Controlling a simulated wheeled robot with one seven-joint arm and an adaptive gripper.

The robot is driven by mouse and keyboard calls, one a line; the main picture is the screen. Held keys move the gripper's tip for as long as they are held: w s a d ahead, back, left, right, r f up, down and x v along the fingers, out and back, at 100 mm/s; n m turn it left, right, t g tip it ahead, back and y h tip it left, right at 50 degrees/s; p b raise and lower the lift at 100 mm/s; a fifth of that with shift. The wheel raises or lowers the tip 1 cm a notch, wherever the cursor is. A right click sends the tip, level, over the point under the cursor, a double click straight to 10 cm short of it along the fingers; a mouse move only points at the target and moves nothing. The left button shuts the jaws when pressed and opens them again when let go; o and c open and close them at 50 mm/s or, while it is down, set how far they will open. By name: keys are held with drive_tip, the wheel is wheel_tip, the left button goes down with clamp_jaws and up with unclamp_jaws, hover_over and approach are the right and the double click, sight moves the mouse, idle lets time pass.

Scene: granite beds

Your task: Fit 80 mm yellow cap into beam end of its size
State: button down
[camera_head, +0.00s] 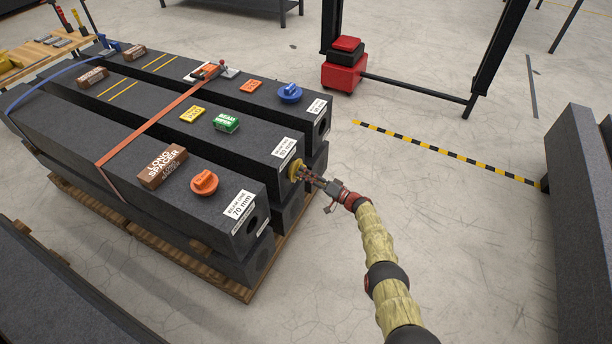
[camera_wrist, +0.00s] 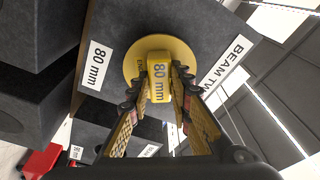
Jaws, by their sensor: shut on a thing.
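The yellow cap (camera_wrist: 158,48), marked 80 mm, is against the end face of the middle beam (camera_head: 265,170). It also shows in the head view (camera_head: 295,169). My gripper (camera_wrist: 157,92) is shut on the grip of the cap, one finger on each side. The beam end carries an 80 mm label (camera_head: 284,149), which shows at the left in the wrist view (camera_wrist: 96,66). The cap's round flange covers the hole, and I cannot tell how deep its plug sits.
An orange cap (camera_head: 204,182) lies on the near 70 mm beam (camera_head: 200,215). A blue cap (camera_head: 290,92) lies on the far beam (camera_head: 262,101). Orange and blue straps cross the beams, which rest on a pallet (camera_head: 190,262).

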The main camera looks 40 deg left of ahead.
drive_tip(key=shift+s+a, duration=0.15)
drive_tip(key=shift+a, duration=0.45)
drive_tip(key=c, duration=1.6)
unclamp_jaws()
drive_tip(key=shift+o, duration=0.3)
drive_tip(key=shift+d, duration=0.2)
drive_tip(key=d+p, duration=0.3)
drive_tip(key=d, duration=0.1)
drive_tip(key=shift+d+f+p, duration=0.2)
drive_tip(key=shift+d+p, duration=0.15)
drive_tip(key=shift+w, duration=0.2)
